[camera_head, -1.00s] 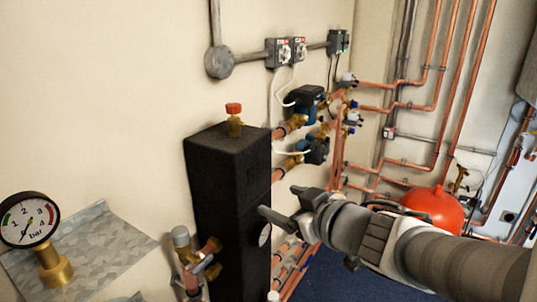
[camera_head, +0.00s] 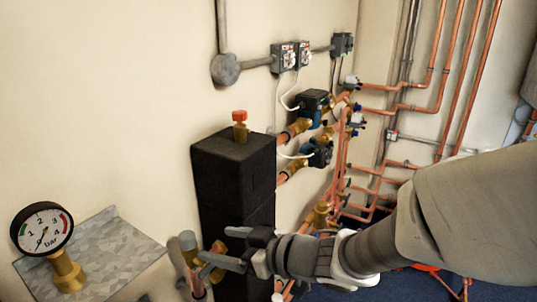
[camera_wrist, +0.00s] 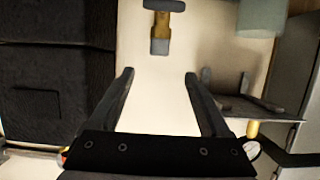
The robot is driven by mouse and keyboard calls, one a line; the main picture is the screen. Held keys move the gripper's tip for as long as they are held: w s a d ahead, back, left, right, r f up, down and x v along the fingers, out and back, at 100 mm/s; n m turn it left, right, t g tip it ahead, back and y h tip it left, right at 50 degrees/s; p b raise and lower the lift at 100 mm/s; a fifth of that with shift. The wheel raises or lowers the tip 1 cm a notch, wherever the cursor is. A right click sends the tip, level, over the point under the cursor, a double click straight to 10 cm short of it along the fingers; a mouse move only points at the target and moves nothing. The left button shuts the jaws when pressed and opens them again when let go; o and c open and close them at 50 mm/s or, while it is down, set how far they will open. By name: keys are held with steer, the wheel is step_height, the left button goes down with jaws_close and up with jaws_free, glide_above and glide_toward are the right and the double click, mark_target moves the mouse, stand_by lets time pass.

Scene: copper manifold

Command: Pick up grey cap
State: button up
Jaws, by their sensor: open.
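The grey cap (camera_head: 187,241) is a small upright grey cylinder on top of a brass and copper fitting, just left of the black block. In the wrist view a pale grey-green cylinder (camera_wrist: 262,14), which looks like the cap, is at the top right, cut by the frame edge. My gripper (camera_head: 221,245) is open and empty, close to the right of the cap in the head view. In the wrist view my gripper (camera_wrist: 159,76) has bare wall between its fingers, and the cylinder lies beyond and right of the right finger.
The black block (camera_head: 234,170) with a red-capped valve stands beside my gripper. A brass valve with a dark handle (camera_wrist: 160,28) lies ahead of the fingers. A grey metal shelf (camera_head: 115,240) holds a pressure gauge (camera_head: 42,229) at left. Copper pipes fill the right side.

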mark_target(192, 238)
steer(key=p+x, duration=0.3)
steer(key=x, duration=0.3)
steer(key=shift+s+f, duration=0.1)
steer(key=shift+s, duration=0.05)
steer(key=shift+x, duration=3)
steer(key=shift+d, duration=0.1)
jaws_close()
